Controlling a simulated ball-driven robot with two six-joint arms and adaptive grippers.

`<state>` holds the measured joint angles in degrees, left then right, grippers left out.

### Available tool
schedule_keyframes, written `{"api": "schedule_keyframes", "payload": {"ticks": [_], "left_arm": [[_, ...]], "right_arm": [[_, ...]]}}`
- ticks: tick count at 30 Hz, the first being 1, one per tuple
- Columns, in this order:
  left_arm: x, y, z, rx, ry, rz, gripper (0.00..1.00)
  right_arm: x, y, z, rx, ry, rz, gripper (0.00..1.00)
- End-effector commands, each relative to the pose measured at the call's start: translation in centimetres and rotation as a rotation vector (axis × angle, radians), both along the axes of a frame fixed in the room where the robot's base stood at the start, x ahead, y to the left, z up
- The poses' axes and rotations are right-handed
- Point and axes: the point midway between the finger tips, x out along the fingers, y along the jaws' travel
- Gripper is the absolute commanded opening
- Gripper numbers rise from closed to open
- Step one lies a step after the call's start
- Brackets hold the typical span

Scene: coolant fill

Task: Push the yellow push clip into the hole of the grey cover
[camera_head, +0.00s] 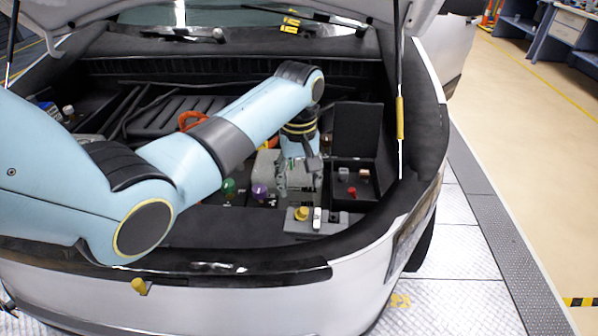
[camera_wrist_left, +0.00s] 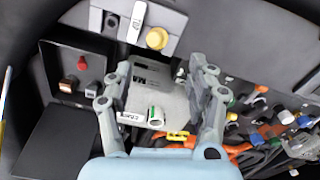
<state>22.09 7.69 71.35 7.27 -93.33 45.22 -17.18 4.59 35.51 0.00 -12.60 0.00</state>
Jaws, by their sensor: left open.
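My left gripper (camera_head: 299,188) reaches down into the car's front bay. It is open, with its two fingers (camera_wrist_left: 160,67) spread apart and nothing held between them. A yellow round-headed piece (camera_head: 302,213), which looks like the push clip, sits on a grey holder (camera_head: 294,226) at the bay's front edge. In the wrist view the yellow piece (camera_wrist_left: 156,38) lies beyond the fingertips, apart from them. A grey box-like part (camera_wrist_left: 147,95), perhaps the grey cover, shows between and below the fingers. I cannot make out its hole. My right gripper is not in view.
A white piece (camera_head: 317,217) stands beside the yellow one. A black open box (camera_head: 368,168) with small red and brown parts is to the right. Green and purple caps (camera_head: 260,191) and orange cables (camera_wrist_left: 240,148) lie near the gripper. A hood strut (camera_head: 400,118) rises at right.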

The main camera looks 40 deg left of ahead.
Motion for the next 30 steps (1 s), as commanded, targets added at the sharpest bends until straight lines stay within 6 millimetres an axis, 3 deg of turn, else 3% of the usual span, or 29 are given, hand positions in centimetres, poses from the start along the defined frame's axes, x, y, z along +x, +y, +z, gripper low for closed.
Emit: {"api": "schedule_keyframes", "payload": {"ticks": [6, 15, 20, 23, 28, 30], "left_arm": [[0.0, 0.0, 2.0, 0.0, 0.0, 0.0, 0.57], [-0.1, 0.0, 2.1, 0.0, 0.001, 0.0, 0.56], [0.0, 0.0, 2.1, 0.0, 0.001, -0.051, 0.35], [0.1, 0.0, 2.1, 0.002, -0.004, -0.179, 0.22], [0.2, 0.1, 1.7, 0.009, -0.011, -0.567, 0.0], [0.3, 0.2, 1.5, 0.012, -0.012, -0.754, 0.0]], "right_arm": [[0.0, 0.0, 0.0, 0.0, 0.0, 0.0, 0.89], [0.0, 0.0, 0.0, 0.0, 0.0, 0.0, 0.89], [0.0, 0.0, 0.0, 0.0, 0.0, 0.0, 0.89], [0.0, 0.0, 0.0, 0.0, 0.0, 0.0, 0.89], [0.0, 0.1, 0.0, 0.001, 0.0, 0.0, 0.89], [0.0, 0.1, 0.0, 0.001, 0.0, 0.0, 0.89]]}}
